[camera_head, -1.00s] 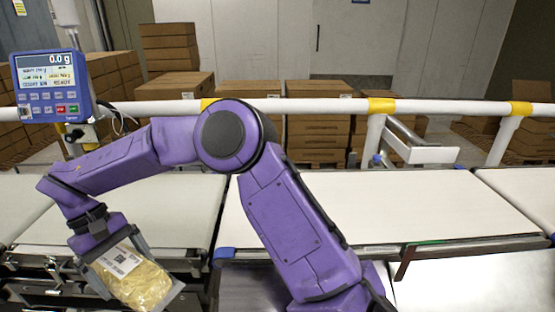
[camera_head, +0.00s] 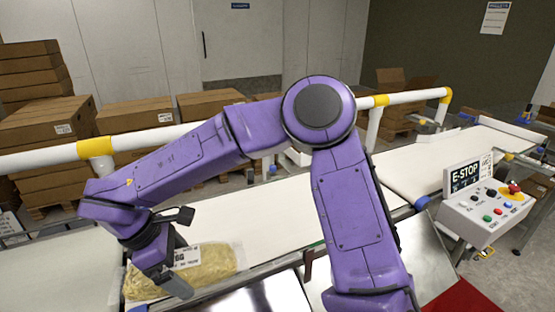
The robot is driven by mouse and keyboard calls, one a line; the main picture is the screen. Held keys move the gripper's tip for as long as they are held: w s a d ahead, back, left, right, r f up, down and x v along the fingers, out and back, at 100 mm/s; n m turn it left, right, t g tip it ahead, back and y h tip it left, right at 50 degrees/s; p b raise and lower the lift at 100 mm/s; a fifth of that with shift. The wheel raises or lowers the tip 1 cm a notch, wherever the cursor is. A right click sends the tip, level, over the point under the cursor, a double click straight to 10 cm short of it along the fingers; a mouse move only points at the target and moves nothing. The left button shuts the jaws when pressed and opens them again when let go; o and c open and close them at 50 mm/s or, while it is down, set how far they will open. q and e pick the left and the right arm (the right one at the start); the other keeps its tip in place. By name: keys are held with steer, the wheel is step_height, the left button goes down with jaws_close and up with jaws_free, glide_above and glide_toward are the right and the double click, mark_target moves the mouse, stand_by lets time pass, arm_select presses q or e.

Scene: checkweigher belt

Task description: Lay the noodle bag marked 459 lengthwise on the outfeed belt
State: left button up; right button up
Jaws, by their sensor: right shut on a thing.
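The noodle bag (camera_head: 208,268) is clear with yellow noodles and a white label, its number mostly hidden by my gripper. My right gripper (camera_head: 168,272) is shut on the bag near its left end, at the lower left of the head view. The bag looks roughly level and shows over the near side of a white belt (camera_head: 270,215); I cannot tell whether it touches the belt. A further white belt section (camera_head: 425,165) runs off to the upper right. Which section is the outfeed belt is not marked. My left gripper is not in view.
A white guard rail (camera_head: 45,159) with yellow bands runs behind the belts. An E-STOP control box (camera_head: 480,215) stands at the right. Bare metal plates (camera_head: 265,298) lie in front of the belt. Stacked cartons (camera_head: 45,125) stand behind the rail.

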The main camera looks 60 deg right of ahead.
steer(key=shift+s+d+r+n, duration=0.15)
steer(key=shift+s+r+n, duration=0.3)
steer(key=shift+r+n, duration=0.2)
steer(key=shift+d+f+t, duration=0.1)
steer(key=shift+t, duration=0.2)
steer(key=shift+w+d+f, duration=0.1)
steer(key=shift+w+f, duration=0.05)
steer(key=shift+w, duration=0.1)
steer(key=shift+h, duration=0.3)
steer(key=w+d+f+p, duration=0.2)
steer(key=w+d+f, duration=0.1)
steer(key=w+d+f+p, duration=0.2)
steer(key=w+d+f, duration=0.1)
steer(key=w, duration=0.1)
steer(key=w+d+f+p, duration=0.2)
steer(key=w+d+f, duration=0.1)
steer(key=f, duration=0.1)
steer(key=shift+w+p, duration=0.3)
steer(key=shift+p, duration=0.1)
step_height(320, 180, down, 2)
steer(key=shift+s+a+f, duration=0.1)
steer(key=shift+f, duration=0.55)
steer(key=o, duration=1.1)
steer(key=shift+r, duration=0.3)
arm_select(q)
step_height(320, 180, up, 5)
steer(key=b, duration=0.3)
arm_select(e)
steer(key=v, duration=1.2)
